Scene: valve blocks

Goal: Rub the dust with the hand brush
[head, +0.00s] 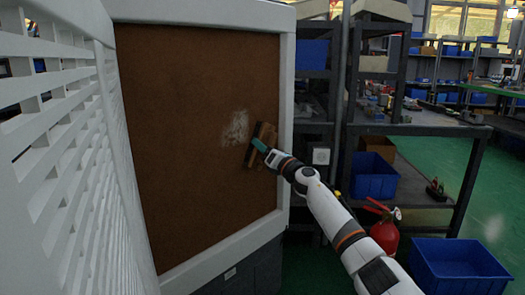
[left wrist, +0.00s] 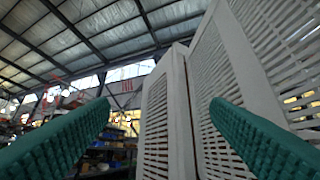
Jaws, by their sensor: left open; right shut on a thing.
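The dust (head: 236,129) is a pale, whitish smear on the brown panel (head: 190,170), which stands upright in a white frame. The hand brush (head: 263,138) is a brown wooden block just right of the smear, held close to the panel; I cannot tell whether it touches it. My right gripper (head: 262,147), with green fingers, is shut on the brush. Its arm comes in from the lower right. My left gripper (left wrist: 160,125) shows only in the left wrist view, its two green ribbed fingers wide apart with nothing between them.
A white slatted panel (head: 60,150) stands close on the left. To the right are dark shelves, a workbench (head: 420,128), blue bins (head: 375,178) and a red fire extinguisher (head: 385,234). A blue crate (head: 455,262) sits on the green floor.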

